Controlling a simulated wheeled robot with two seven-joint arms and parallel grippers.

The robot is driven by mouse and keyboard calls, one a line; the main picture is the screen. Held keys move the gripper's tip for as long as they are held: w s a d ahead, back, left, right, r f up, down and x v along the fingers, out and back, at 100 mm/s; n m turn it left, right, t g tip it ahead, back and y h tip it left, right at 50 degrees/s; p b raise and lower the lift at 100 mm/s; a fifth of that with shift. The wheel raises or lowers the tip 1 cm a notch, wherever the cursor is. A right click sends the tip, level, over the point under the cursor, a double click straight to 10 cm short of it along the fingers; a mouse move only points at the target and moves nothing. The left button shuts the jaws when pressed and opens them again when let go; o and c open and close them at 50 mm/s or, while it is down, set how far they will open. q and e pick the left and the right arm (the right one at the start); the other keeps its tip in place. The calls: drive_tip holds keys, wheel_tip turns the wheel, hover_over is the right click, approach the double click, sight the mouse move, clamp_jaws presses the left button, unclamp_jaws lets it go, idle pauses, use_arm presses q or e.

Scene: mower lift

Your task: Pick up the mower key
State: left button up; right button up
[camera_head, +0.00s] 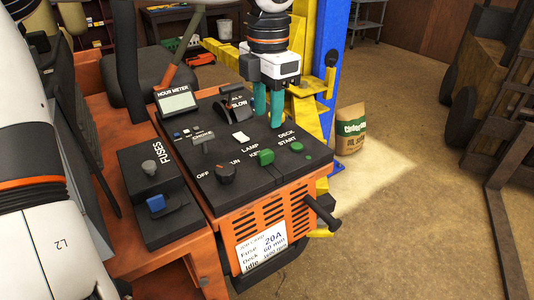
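The mower's black control panel (215,145) fills the middle of the view. A small green block (266,156) sits on it by the partly covered KEY label and looks like the mower key. My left gripper (268,123) points down above the far right part of the panel, beyond the green block and apart from it. Its two teal fingers stand a little apart, with nothing visible between them. My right gripper is not in view.
A black knob (225,173) by OFF and a green DECK START button (297,148) flank the green block. A black throttle lever (236,103) stands left of the gripper. A black handle (322,212) juts from the front. A blue and yellow post (330,70) rises behind.

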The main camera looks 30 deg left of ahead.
sight(266, 151)
use_arm(q)
drive_tip(key=f, duration=0.4)
drive_tip(key=shift+s+a+p, duration=0.1)
drive_tip(key=shift+s+p, duration=0.1)
drive_tip(key=shift+p, duration=0.15)
drive_tip(key=shift+w+f, duration=0.1)
drive_tip(key=shift+f, duration=0.15)
drive_tip(key=shift+f+p, duration=0.5)
drive_tip(key=shift+f, duration=0.3)
wheel_tip(266, 151, down, 3)
drive_tip(key=shift+f+p, duration=0.2)
drive_tip(key=shift+p, duration=0.25)
drive_tip(key=shift+f, duration=0.15)
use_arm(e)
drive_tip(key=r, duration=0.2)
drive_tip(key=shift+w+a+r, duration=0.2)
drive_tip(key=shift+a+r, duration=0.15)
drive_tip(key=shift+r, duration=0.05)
use_arm(q)
clamp_jaws()
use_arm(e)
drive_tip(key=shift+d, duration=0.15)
